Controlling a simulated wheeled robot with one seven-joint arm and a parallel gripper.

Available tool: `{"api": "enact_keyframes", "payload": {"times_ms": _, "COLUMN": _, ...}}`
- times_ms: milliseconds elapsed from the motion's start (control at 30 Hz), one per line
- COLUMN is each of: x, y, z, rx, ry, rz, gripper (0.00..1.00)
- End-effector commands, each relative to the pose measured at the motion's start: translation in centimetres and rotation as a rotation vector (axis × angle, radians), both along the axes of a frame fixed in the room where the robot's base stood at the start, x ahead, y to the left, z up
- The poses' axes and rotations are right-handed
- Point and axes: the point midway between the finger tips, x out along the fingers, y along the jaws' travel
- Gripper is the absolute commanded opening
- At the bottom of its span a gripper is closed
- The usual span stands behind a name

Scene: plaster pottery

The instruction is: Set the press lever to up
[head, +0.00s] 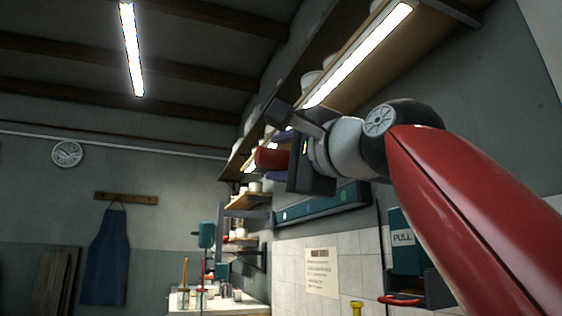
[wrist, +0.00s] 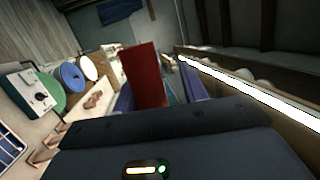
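My gripper (head: 268,158) is raised in the middle of the head view, below the wall shelf. Its two purple fingers stand apart. A red block-like piece (head: 270,159) lies between them; it also shows in the wrist view (wrist: 143,75), with a gap to the right finger. I cannot tell whether it belongs to the gripper. A dark green unit marked PULL (head: 403,238) with a red handle (head: 401,299) is on the right, partly behind my arm. A teal upright machine (head: 207,235) stands at the far bench. I cannot tell which bears the press lever.
The wall shelf (head: 385,60) with a bright lamp runs close above my gripper. The far bench (head: 215,308) holds jars and tools. A blue apron (head: 107,256) hangs at the back wall. The wrist view shows a white control box (wrist: 35,92) and a blue disc (wrist: 72,76) at left.

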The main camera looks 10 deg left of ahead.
Motion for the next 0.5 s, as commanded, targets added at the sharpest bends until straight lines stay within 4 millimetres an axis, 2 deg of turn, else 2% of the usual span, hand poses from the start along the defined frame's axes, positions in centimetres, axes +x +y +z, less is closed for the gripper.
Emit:
{"api": "enact_keyframes", "payload": {"times_ms": 333, "x": -0.1, "y": -0.1, "z": -0.3, "rx": -0.004, "ry": 0.003, "rz": 0.0, "gripper": 0.49}}
{"api": "enact_keyframes", "payload": {"times_ms": 500, "x": -1.5, "y": -1.5, "z": -0.9, "rx": -0.004, "ry": 0.002, "rz": -0.002, "gripper": 0.49}}
